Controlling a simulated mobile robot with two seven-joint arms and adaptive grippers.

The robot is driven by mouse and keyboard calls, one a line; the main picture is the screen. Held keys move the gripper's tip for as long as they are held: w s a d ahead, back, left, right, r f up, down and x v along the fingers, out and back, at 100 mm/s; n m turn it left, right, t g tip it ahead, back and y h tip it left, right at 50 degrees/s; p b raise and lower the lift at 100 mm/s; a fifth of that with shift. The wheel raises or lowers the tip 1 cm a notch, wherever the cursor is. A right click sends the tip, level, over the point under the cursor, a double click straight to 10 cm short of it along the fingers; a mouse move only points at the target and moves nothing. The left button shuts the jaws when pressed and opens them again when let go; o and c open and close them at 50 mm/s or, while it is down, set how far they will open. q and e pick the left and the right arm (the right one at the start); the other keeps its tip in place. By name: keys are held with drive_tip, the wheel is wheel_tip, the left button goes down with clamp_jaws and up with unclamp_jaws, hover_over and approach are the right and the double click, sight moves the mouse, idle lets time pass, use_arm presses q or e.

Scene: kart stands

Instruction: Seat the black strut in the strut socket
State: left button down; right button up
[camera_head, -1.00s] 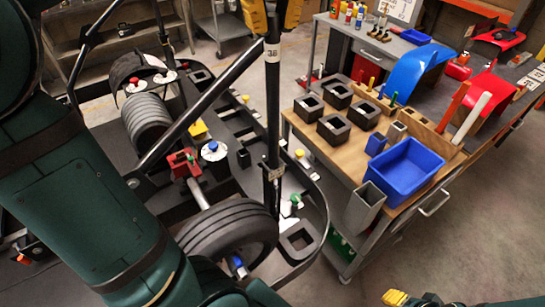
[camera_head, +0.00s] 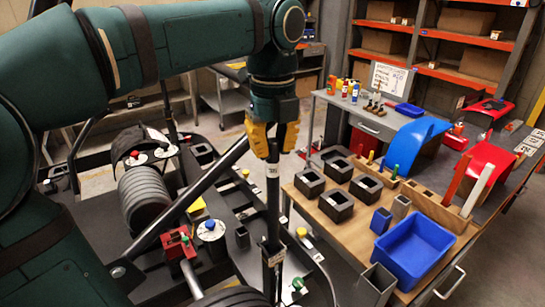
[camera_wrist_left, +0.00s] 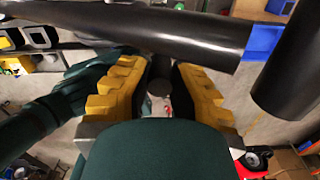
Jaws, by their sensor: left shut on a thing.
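My left gripper (camera_head: 272,138), with yellow fingers, comes down from the upper middle of the head view. It is shut on the upper end of the black strut (camera_head: 273,195), which stands close to upright and has a pale numbered tag. The strut's lower part, with a second pale marking, reaches down to the kart frame; I cannot tell whether its foot is inside the socket, which I cannot make out. In the left wrist view the gripper fingers (camera_wrist_left: 160,100) flank the strut's round end (camera_wrist_left: 160,88). My right gripper is not in view.
A slanted black kart tube (camera_head: 195,195) runs left of the strut. To the right, a wooden-topped bench (camera_head: 325,207) carries black blocks and a blue bin (camera_head: 414,249).

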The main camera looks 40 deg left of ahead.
use_arm(q)
wheel_tip(320, 180, down, 2)
drive_tip(key=c, duration=0.9)
unclamp_jaws()
drive_tip(key=shift+c, duration=0.2)
wheel_tip(320, 180, up, 12)
drive_tip(key=shift+d+r+p, duration=0.1)
drive_tip(key=shift+p, duration=1.05)
